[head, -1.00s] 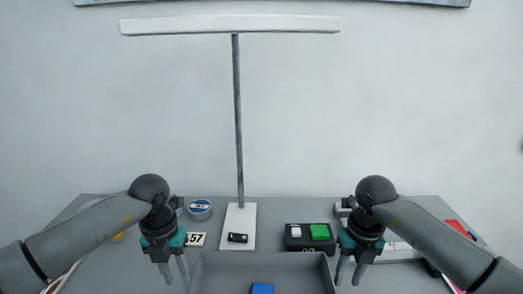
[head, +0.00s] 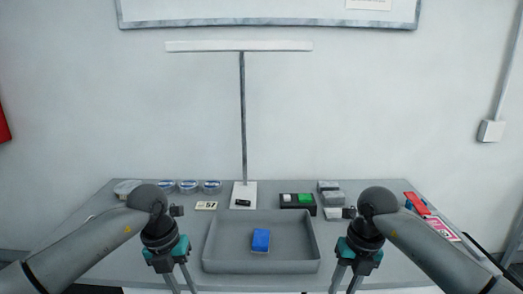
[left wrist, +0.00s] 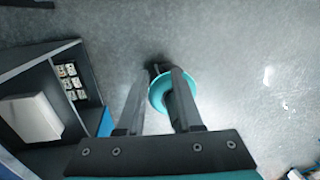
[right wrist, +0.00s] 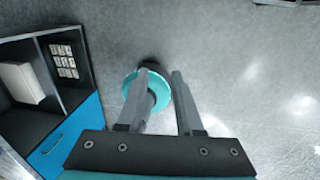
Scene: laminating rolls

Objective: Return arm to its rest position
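My left gripper (head: 181,284) hangs fingers-down at the table's front left. My right gripper (head: 346,284) hangs the same way at the front right. Neither gripper touches anything that I can see.
The grey table (head: 130,262) carries the tray with a blue block (head: 261,240) in it. Behind are several round tins (head: 188,186), a "57" card (head: 206,205), a stand (head: 243,120) and a black box with a green block (head: 305,198).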

